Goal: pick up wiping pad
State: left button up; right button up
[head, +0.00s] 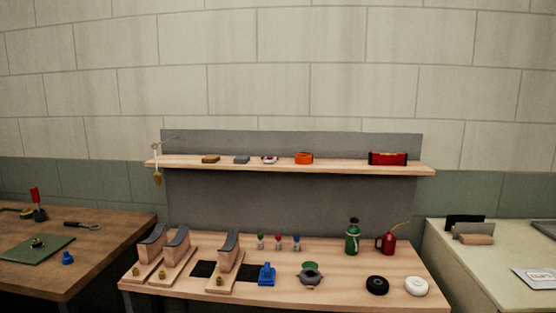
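I cannot tell for sure which thing is the wiping pad. On the wooden shelf there are two small flat blocks: a brown-yellow one (210,159) at the left and a grey one (242,159) just right of it. On the bench below, a black disc (377,285) and a white disc (416,286) lie near the right end. Neither of my grippers shows in the head view.
The shelf (340,169) also carries an orange tape-like item (304,158) and a red box-shaped item (388,158). The bench (335,291) holds curved stands, a green bottle (352,236) and a red oil can (388,241). Tables stand left (110,240) and right (450,240).

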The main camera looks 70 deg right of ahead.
aim_at(266, 273)
jog(key=z, duration=1.85)
